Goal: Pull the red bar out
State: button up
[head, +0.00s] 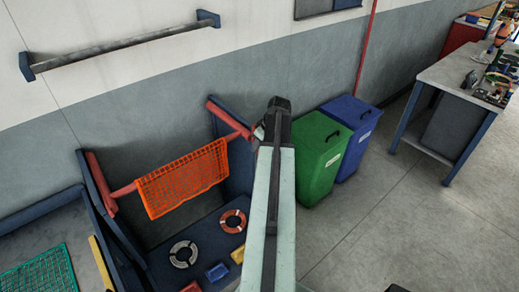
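The red bar (124,190) lies across a dark blue stand, between its two side panels. An orange net (183,178) hangs over its middle and hides that stretch. Red pieces (98,178) top the side panels. My arm reaches up through the middle of the head view, and my gripper (262,131) is at its far end, close to the bar's right end. Whether it touches the bar cannot be told. The arm hides most of the gripper, and its fingers are not clear enough to show open or shut.
The stand's dark base (210,240) holds ring buoys (233,221) and small coloured blocks. A green bin (318,158) and a blue bin (353,132) stand right of my arm. A workbench (445,78) is at far right. A grey rail (120,45) is on the wall. Floor is clear at lower right.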

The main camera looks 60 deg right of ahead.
jog(key=shift+r, duration=0.1)
grip_shut()
dwell(1.2)
